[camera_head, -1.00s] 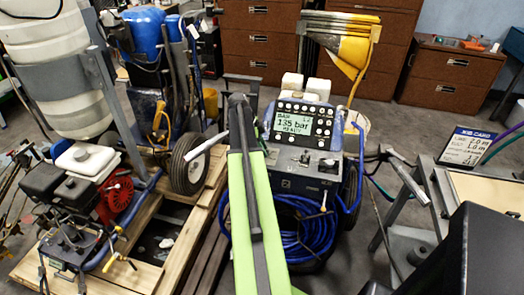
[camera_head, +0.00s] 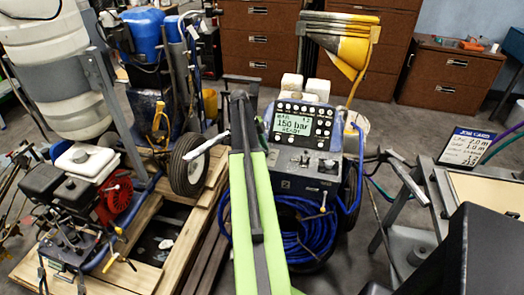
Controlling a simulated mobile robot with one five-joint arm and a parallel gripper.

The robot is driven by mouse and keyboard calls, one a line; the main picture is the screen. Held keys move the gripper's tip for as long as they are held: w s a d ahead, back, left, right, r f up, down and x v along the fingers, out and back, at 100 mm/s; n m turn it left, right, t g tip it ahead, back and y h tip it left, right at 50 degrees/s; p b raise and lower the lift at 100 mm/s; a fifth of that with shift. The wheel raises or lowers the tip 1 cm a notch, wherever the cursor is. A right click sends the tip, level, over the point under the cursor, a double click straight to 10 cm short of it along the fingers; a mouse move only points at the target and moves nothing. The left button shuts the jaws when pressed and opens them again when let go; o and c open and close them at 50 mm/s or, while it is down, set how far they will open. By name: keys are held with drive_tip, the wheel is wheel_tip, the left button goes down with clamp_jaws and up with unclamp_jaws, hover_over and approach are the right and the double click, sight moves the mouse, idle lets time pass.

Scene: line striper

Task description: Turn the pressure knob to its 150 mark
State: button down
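The line striper's control box (camera_head: 310,186) stands in the middle, partly covered by my green arm. Its display (camera_head: 293,124) reads 150 bar, with READY below. Buttons surround the display. My arm reaches up from the bottom to the left of the display. My gripper is hidden behind the arm.
A job card (camera_head: 467,147) stands at the right. Blue hose (camera_head: 305,238) is coiled below the box. A pallet (camera_head: 150,275) with an engine (camera_head: 85,160) and a wheel (camera_head: 187,165) are at the left. Brown drawer cabinets (camera_head: 258,42) line the back.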

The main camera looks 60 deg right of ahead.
drive_tip(key=shift+s, duration=0.2)
drive_tip(key=c, duration=1.1)
unclamp_jaws()
drive_tip(key=shift+o, duration=0.2)
drive_tip(key=shift+w, duration=0.1)
drive_tip(key=shift+r, duration=0.1)
drive_tip(key=p+v, duration=1.6)
drive_tip(key=v, duration=0.1)
drive_tip(key=shift+d, duration=0.1)
